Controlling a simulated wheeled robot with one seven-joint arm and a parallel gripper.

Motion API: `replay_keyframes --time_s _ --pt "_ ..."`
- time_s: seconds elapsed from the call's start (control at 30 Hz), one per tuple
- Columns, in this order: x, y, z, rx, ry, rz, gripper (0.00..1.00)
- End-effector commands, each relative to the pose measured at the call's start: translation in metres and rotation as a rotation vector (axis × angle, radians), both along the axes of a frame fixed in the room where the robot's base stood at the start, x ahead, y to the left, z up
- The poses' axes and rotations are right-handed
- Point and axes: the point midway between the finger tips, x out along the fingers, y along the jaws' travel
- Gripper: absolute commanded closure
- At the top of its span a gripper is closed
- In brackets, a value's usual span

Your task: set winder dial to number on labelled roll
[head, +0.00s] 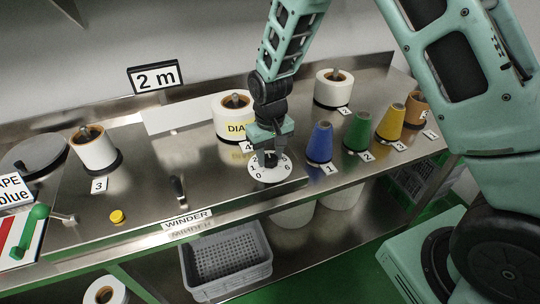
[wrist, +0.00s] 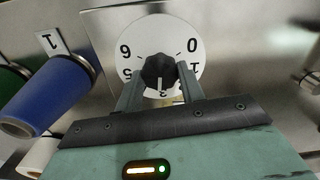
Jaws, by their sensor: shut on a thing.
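The winder dial (head: 284,171) is a white disc with numbers around a black knob, set in the steel bench top. In the wrist view the dial (wrist: 137,33) shows 6, 0, 1 and 5; its lower side is partly covered by my fingers. My gripper (wrist: 160,80) is shut on the black knob (wrist: 157,67). The knob's white line points down in that view, toward what looks like a 3. The labelled roll (head: 229,103) is white with a yellow label reading "DIA", cut off by my arm. A card by its base (head: 246,147) reads 4.
Other white rolls stand at the left (head: 95,152) with card 3 and back right (head: 331,92) with card 2. Blue (head: 320,143), green (head: 357,131) and yellow (head: 392,122) cones stand right of the dial. A lever (head: 179,190), a yellow button (head: 117,217) and a "2 m" sign (head: 156,77) are further left.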

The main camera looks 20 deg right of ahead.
Motion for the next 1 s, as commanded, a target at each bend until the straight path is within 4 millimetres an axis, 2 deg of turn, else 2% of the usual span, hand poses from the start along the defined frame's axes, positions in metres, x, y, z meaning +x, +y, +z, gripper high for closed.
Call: replay_keyframes --time_s 0.5,1.0 --pt "0.0009 0.0002 0.0013 0.000 -0.003 -0.422 0.84" --pt "0.0011 0.0000 0.0009 0.001 -0.003 -0.568 0.84"
